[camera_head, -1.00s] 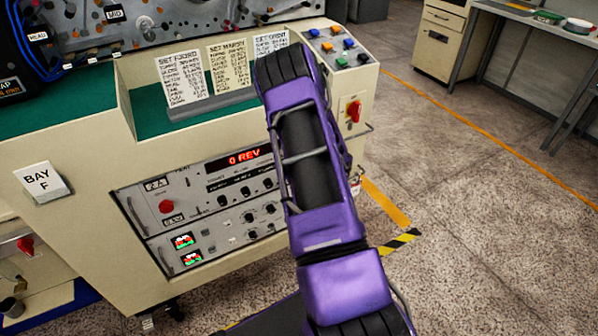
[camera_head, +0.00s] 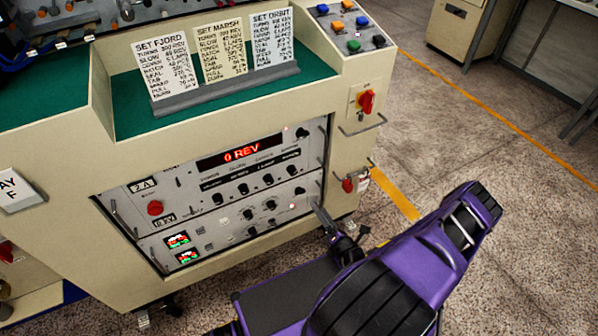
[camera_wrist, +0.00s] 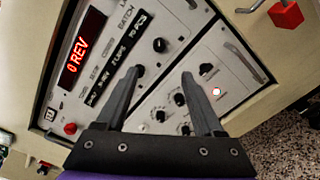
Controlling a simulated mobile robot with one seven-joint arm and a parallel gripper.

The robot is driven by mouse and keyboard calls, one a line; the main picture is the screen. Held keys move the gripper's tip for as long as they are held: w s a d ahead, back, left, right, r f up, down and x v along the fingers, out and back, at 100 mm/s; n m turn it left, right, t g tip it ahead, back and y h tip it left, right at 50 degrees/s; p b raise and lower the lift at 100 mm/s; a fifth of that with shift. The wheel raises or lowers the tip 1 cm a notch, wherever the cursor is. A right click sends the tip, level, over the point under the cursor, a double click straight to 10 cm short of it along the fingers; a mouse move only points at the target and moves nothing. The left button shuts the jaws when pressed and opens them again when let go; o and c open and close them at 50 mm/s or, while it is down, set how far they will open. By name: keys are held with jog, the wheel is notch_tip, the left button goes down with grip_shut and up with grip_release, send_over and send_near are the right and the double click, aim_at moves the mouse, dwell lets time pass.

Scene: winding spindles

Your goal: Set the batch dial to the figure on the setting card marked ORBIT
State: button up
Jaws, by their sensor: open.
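The setting card marked ORBIT (camera_head: 272,40) stands rightmost of three cards on the ledge; its small figures are too blurred to read surely. In the wrist view a BATCH label and what looks like "70 PCS" sit beside a black knob (camera_wrist: 160,45), seemingly the batch dial; it appears as the rightmost knob (camera_head: 292,169) of the row in the head view. My gripper (camera_wrist: 160,73) is open and empty, its fingers pointing at the panel. In the head view my gripper (camera_head: 319,209) is at the panel's lower right, apart from that knob. The left finger hides other knobs.
The red display (camera_head: 241,152) reads 0 REV. Several other knobs and a red button (camera_head: 155,208) share the panel. A red rotary switch (camera_head: 366,101) and metal handles stick out at the right. Open floor lies right of the console.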

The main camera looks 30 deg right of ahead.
aim_at(294, 173)
jog(key=w, duration=0.5)
jog(key=w+b, duration=0.1)
jog(key=w, duration=1.1)
jog(key=shift+a+b, duration=0.3)
jog(key=shift+b, duration=0.1)
grip_shut()
